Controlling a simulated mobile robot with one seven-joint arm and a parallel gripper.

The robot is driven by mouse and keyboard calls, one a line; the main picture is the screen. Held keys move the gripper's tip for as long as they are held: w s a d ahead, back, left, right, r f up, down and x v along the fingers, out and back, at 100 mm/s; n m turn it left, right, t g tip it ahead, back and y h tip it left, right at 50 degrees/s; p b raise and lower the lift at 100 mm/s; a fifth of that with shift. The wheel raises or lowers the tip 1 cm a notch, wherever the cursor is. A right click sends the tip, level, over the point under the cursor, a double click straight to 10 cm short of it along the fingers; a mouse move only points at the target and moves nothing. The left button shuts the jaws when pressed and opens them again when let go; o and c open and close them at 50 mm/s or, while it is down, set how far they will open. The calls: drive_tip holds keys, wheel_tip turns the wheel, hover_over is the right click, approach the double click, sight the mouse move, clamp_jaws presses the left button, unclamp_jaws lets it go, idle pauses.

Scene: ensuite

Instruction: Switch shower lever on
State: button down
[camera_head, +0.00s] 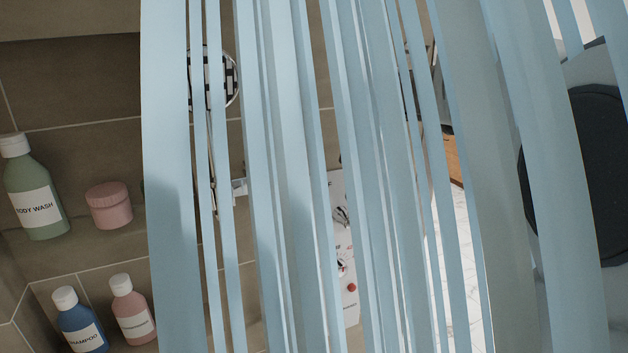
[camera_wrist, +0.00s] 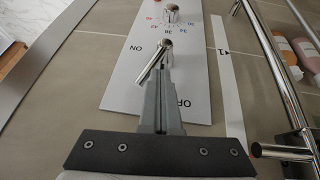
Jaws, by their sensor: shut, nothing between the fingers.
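The shower lever (camera_wrist: 152,65) is a chrome handle on a white control panel (camera_wrist: 122,82) in the wrist view. It slants down and left from its round hub, with the ON mark at its upper left and the OFF mark at lower right. My gripper (camera_wrist: 165,72) is shut and empty, its fingertips just right of the lever, close below the hub. I cannot tell whether they touch it. In the head view the panel (camera_head: 351,300) shows only partly between blue curtain strips; my gripper cannot be made out there.
A blue strip curtain (camera_head: 275,150) covers much of the head view. A chrome dial (camera_wrist: 172,13) with numbers sits above the lever. A chrome rail (camera_wrist: 272,70) stands to the right. Body wash (camera_head: 37,190), a pink jar (camera_head: 110,207) and shampoo (camera_head: 80,322) stand on shelves at left.

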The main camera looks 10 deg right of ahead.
drive_tip(key=w+d+f+m+g+y+b, duration=0.1)
drive_tip(key=d+f+y, duration=0.4)
drive_tip(key=y, duration=0.6)
drive_tip(key=shift+w+d+f+m+g+y, duration=0.35)
drive_tip(key=shift+w+d+m+g, duration=0.5)
drive_tip(key=shift+d+m, duration=0.5)
drive_tip(key=shift+s+d+f, duration=0.1)
drive_tip(key=shift+s+f, duration=0.05)
